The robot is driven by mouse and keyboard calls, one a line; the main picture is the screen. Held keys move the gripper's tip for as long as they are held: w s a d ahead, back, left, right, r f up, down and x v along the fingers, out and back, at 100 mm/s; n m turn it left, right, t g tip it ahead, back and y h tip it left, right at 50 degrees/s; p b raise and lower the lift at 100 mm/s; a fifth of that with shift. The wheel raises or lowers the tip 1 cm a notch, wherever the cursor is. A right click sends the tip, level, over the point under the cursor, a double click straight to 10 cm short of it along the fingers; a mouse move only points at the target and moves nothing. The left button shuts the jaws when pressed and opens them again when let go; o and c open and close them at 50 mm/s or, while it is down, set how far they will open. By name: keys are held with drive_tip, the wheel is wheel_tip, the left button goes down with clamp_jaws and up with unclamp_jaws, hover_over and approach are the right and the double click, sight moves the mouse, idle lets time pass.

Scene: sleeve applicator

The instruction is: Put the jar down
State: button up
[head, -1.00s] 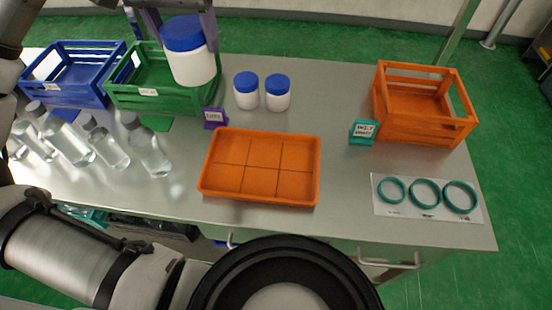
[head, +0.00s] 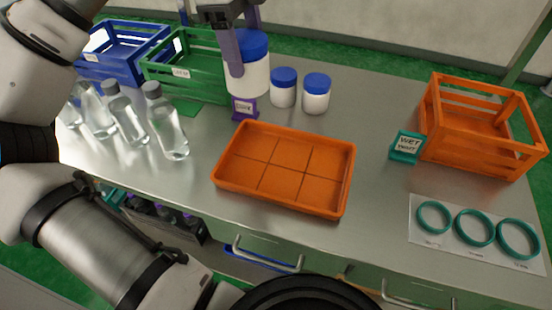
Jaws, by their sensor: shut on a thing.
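A large white jar (head: 249,80) with a blue lid is upright at the back of the table, in the head view. My gripper (head: 246,60) comes down from above and is shut on it, one purple-grey finger along its left side. The jar is behind the small purple-framed sign (head: 244,108), in front of the right end of the green crate (head: 186,72). I cannot tell whether its base touches the table. Two smaller white jars with blue lids, one nearer (head: 284,90) and one farther right (head: 316,96), stand to its right.
An orange divided tray (head: 285,205) lies in front. Several clear bottles (head: 165,125) stand at the left, near a blue crate (head: 122,50). An orange crate (head: 480,150), a teal sign (head: 406,147) and a card with teal rings (head: 428,240) are at right.

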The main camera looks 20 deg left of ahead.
sight(238, 83)
wheel_tip(238, 83, down, 19)
drive_tip(key=shift+f+b, duration=0.1)
drive_tip(key=shift+b, duration=0.3)
drive_tip(key=shift+f, duration=0.15)
drive_tip(key=o, duration=1.2)
drive_tip(key=shift+c, duration=0.2)
drive_tip(key=r, duration=0.4)
drive_tip(key=a+r, duration=0.1)
drive_tip(key=r, duration=0.7)
drive_tip(key=shift+a+r, duration=0.15)
drive_tip(key=shift+a, duration=0.25)
